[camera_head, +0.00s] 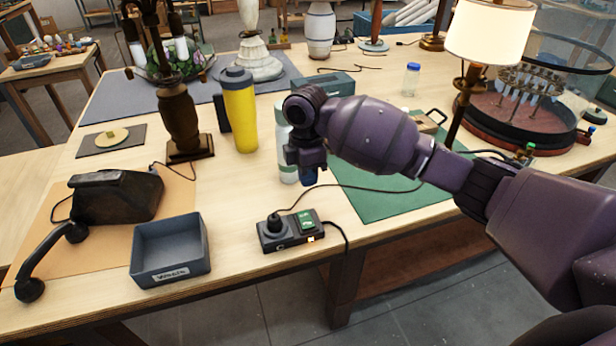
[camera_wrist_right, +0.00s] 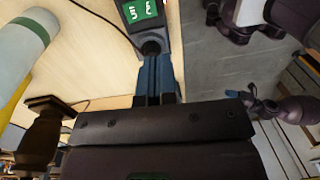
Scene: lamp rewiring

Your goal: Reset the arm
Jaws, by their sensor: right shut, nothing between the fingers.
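My right arm (camera_head: 375,135) reaches in from the right over the table's front half. Its gripper (camera_head: 308,176) points down, shut and empty, in front of a pale bottle with a green band (camera_head: 284,150). It hangs behind and a little right of the black socket box (camera_head: 290,232) with a green display and a black plug in it. In the right wrist view the blue fingers (camera_wrist_right: 157,78) are together, and the socket box's green display (camera_wrist_right: 140,10) shows beyond them.
An open grey tray (camera_head: 171,275) and a dark telephone (camera_head: 115,197) stand at the front left. A yellow bottle (camera_head: 240,112) and a lamp base (camera_head: 181,125) stand behind. A lit lamp (camera_head: 490,35) stands at the back right. A green mat (camera_head: 385,203) lies under my arm.

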